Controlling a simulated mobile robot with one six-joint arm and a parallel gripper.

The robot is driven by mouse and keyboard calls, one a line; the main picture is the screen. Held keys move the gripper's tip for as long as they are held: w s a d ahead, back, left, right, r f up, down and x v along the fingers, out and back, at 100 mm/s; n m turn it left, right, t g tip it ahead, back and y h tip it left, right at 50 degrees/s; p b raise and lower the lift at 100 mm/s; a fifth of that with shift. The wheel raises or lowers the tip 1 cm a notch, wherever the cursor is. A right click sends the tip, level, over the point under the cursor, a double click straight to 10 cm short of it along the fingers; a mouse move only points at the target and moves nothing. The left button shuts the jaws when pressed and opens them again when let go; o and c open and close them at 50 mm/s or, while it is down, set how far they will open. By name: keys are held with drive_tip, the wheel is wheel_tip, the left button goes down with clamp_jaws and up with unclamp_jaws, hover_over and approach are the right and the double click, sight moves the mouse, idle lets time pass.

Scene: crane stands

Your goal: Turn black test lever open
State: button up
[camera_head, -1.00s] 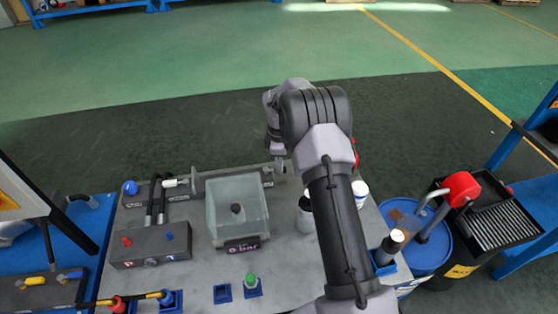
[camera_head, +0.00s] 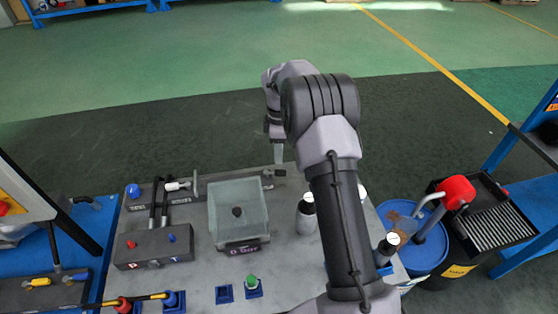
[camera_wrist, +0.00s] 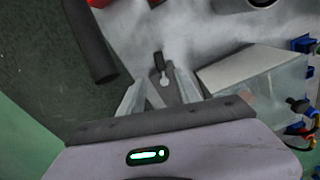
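A small black lever (camera_wrist: 160,62) with a pale rounded end shows in the wrist view on a grey plate. My gripper (camera_wrist: 160,84) is open, with one finger to the left and one to the right of the lever's pale end. The fingers look apart from it, and I cannot tell how high they are above it. In the head view my gripper (camera_head: 276,157) points down at the bench's far edge, just right of the clear bin (camera_head: 238,210).
The bench (camera_head: 200,262) also carries a black block with red and blue knobs (camera_head: 153,248) and a grey bottle (camera_head: 306,215). A blue drum (camera_head: 428,257) and black bin (camera_head: 512,238) stand at right. A dark cylinder (camera_wrist: 88,45) is close left in the wrist view.

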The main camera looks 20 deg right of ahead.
wheel_tip(320, 180, up, 9)
drive_tip(key=p, duration=0.2)
hover_over(275, 174)
drive_tip(key=d, duration=0.2)
drive_tip(key=shift+w+a, duration=0.15)
drive_tip(key=c, duration=0.4)
drive_tip(key=shift+f+m, duration=0.3)
drive_tip(key=shift+m, duration=0.6)
drive_tip(key=c, duration=0.3)
drive_tip(key=f+m+t+b, duration=0.1)
drive_tip(key=f+m, duration=0.1)
drive_tip(key=m, duration=0.2)
drive_tip(key=s+f+m+t+h+b, duration=0.1)
drive_tip(key=m, duration=0.4)
drive_tip(key=f+m+t+b, duration=0.1)
drive_tip(key=f+m, duration=0.1)
drive_tip(key=m, duration=0.2)
drive_tip(key=shift+s+a+f+m+h, duration=0.15)
drive_tip(key=shift+s+f+m+h, duration=0.15)
drive_tip(key=shift+s+f+m, duration=0.1)
clamp_jaws()
drive_tip(key=w+f+b, duration=0.1)
drive_tip(key=f, duration=0.2)
drive_tip(key=w+d+f+m+b, duration=0.1)
drive_tip(key=f, duration=0.3)
drive_tip(key=w+f+m+b, duration=0.1)
drive_tip(key=f, duration=0.2)
drive_tip(key=shift+w+d+f, duration=0.1)
drive_tip(key=shift+d+f, duration=0.05)
drive_tip(key=shift+f, duration=0.05)
